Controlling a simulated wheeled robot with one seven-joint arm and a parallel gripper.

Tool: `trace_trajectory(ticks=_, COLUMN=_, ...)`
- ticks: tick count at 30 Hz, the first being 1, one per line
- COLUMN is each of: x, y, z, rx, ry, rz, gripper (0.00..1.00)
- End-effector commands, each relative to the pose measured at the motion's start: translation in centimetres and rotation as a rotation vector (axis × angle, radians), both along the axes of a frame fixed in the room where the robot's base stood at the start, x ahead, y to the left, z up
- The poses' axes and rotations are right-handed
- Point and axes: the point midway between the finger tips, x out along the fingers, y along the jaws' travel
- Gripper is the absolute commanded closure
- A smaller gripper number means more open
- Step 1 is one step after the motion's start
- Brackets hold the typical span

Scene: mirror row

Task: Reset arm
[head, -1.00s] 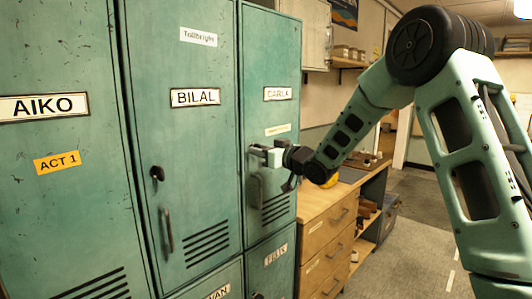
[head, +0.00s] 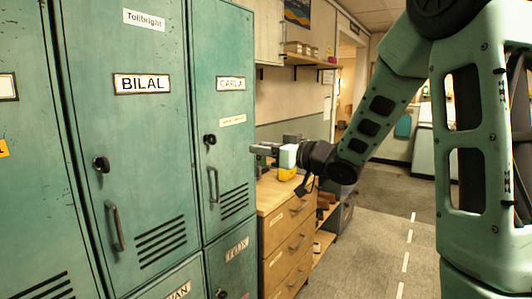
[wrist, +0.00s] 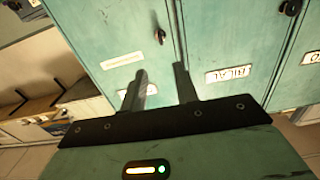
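My gripper (head: 264,149) is in the middle of the head view, in front of the wooden drawer unit and to the right of the CARLA locker (head: 222,160). In the wrist view its two dark fingers (wrist: 159,86) stand apart with nothing between them. The CARLA door looks shut. Its black knob (head: 210,139) and bar handle (head: 213,184) are clear of the fingers. My arm reaches in from the right and is bent at the elbow.
The BILAL locker (head: 128,150) stands left of it, also shut. A wooden drawer unit (head: 287,235) with a yellow item (head: 287,173) on top stands beside the lockers. A wall shelf (head: 308,59) hangs above. Grey floor (head: 385,245) lies open to the right.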

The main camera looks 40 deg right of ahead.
Motion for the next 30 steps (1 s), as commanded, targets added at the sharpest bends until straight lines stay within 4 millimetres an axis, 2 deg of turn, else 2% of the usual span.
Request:
trace_trajectory(ticks=20, x=-0.4, y=-0.1, z=0.0, rx=0.001, ry=0.000, rz=0.000, gripper=0.70)
trace_trajectory(ticks=23, x=0.0, y=1.3, z=-0.7, rx=-0.017, ry=0.039, rz=-0.010, gripper=0.70)
trace_trajectory(ticks=25, x=0.5, y=3.1, z=-1.8, rx=-0.044, ry=0.094, rz=-0.026, gripper=0.70)
trace_trajectory(ticks=28, x=0.4, y=6.9, z=-4.2, rx=-0.099, ry=0.222, rz=-0.050, gripper=0.70)
trace_trajectory(ticks=30, x=-0.4, y=9.8, z=-6.3, rx=-0.148, ry=0.331, rz=-0.059, gripper=0.70)
